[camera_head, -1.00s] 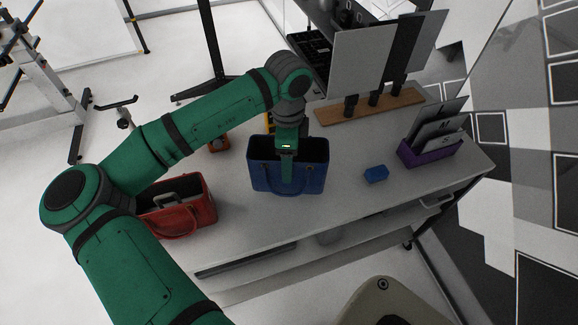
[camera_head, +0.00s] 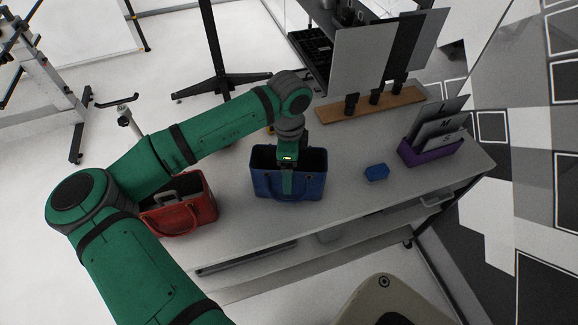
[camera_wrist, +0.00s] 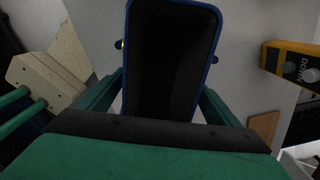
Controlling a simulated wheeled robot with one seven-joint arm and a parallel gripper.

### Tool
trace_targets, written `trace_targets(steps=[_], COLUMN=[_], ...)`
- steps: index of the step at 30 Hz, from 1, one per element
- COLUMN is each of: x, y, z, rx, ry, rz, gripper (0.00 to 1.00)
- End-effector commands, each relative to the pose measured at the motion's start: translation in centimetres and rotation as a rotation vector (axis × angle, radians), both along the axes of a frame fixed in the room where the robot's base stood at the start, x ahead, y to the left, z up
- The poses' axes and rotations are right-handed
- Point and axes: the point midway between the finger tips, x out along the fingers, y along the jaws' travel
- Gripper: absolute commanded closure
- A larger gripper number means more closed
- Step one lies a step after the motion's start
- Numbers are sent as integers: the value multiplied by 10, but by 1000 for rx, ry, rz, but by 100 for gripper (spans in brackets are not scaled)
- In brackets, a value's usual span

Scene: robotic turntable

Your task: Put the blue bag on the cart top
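The blue bag (camera_head: 262,184) is upright, low over or on the light grey top (camera_head: 345,210) that looks like the cart top; I cannot tell whether its base touches. My gripper (camera_head: 286,172) points down over the bag, one finger against its front face. In the wrist view the bag's open mouth with its blue rim (camera_wrist: 217,35) lies between the two green fingers. They reach its long sides and look shut on it. The fingertips are partly hidden by the bag.
A red bag (camera_head: 185,216) stands left of the blue bag. A small blue block (camera_head: 376,173) and a purple holder with grey plates (camera_head: 430,151) lie to the right. A wooden strip with upright panels (camera_head: 370,105) is behind. An orange box (camera_wrist: 290,62) shows in the wrist view.

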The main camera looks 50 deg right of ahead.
Motion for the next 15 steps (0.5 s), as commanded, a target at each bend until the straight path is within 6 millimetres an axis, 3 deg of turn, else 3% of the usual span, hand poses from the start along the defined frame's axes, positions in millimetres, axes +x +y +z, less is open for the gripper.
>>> trace_targets(steps=[9,15], x=[0,0], y=[0,0], z=[3,30], rx=[0,-2], ry=[0,0], rz=[0,0], gripper=[15,15])
